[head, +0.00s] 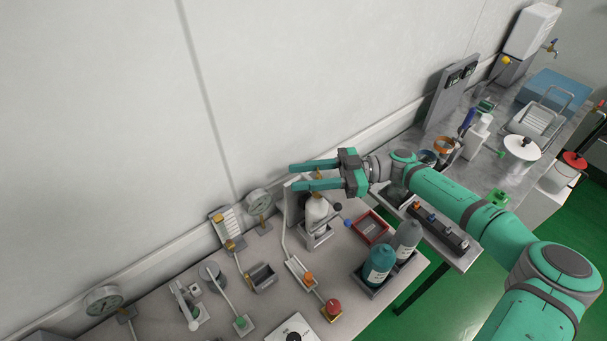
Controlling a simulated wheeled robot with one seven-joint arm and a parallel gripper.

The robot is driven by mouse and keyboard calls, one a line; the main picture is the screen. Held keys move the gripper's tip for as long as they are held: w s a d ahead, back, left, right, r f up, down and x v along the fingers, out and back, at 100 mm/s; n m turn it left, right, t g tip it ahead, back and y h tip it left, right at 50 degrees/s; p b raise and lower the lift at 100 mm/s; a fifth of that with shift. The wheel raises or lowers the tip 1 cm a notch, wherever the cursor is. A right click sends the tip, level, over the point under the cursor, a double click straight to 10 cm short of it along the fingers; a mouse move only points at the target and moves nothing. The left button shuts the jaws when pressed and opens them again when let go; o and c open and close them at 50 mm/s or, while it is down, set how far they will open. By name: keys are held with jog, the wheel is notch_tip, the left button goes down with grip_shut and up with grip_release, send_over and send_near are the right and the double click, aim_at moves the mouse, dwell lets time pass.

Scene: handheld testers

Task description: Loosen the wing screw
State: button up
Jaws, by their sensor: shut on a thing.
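My gripper (291,178) is above the bench near the wall, its two green fingers reaching left over a small grey stand (290,212).
A round gauge (258,202) stands just left of the stand. A red-edged tray (371,227) and a teal bottle (378,265) with a grey bottle (407,240) are to the right. Several small testers cover the bench in front. The wall is close behind.

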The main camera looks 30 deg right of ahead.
jog(key=shift+f, duration=0.1)
dwell(0.3)
jog(key=o, duration=1.1)
jog(key=shift+c, duration=0.2)
jog(key=v, duration=1)
jog(key=shift+s+d, duration=0.2)
jog(key=shift+d, duration=0.15)
